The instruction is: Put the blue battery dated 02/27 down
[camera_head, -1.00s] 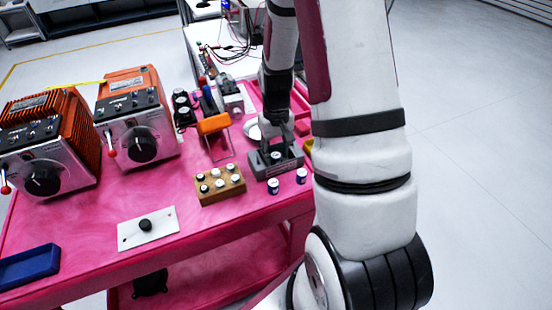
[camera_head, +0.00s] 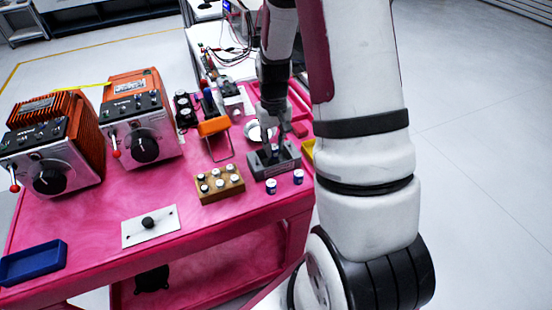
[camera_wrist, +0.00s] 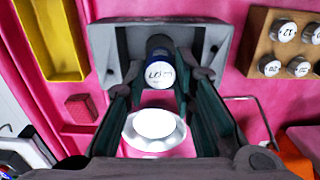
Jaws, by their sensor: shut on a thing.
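A blue battery with a white printed top (camera_wrist: 158,72) is between the two fingers of my gripper (camera_wrist: 158,88) in the wrist view. Its label is upside down, and I cannot read the date for certain. My gripper is shut on it. The battery is at the grey holder (camera_wrist: 105,45), and I cannot tell whether its base touches the holder. In the head view my gripper (camera_head: 270,145) points down at the grey holder (camera_head: 285,165), near the table's right edge. The fingers partly hide the battery there.
Two blue batteries (camera_head: 271,187) (camera_head: 298,177) stand in front of the holder. A wooden block (camera_head: 207,196) with several batteries is left of it. A white dish (camera_head: 251,133), red block (camera_head: 300,129) and yellow bin (camera_head: 308,150) are close by. Pink tabletop (camera_head: 100,215) is partly clear at front.

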